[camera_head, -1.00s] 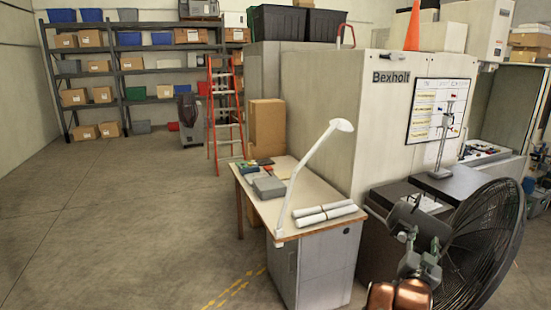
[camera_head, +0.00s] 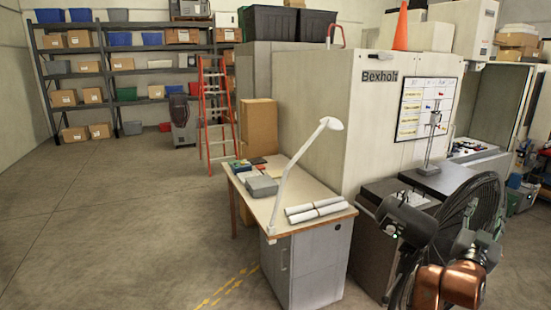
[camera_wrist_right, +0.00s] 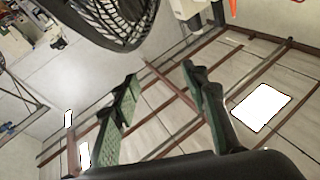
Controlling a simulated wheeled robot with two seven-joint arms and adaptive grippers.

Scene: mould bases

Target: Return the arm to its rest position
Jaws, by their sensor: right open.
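My right arm (camera_head: 450,284) shows at the lower right of the head view, bent, with copper-coloured and dark grey parts in front of a black fan (camera_head: 484,196). In the right wrist view my right gripper (camera_wrist_right: 160,72) is open, its two green-padded fingers apart with nothing between them. That view looks up at a ceiling with reddish-brown beams and bright light panels (camera_wrist_right: 261,107). The fan's cage (camera_wrist_right: 118,20) shows at its top edge, apart from the fingers. My left arm and gripper are not in view.
A desk (camera_head: 262,205) with a white lamp (camera_head: 292,172), rolled papers (camera_head: 320,209) and a grey box (camera_head: 261,187) stands left of the arm. A dark-topped table (camera_head: 446,179) stands behind the arm. The floor at the left (camera_head: 110,220) is open.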

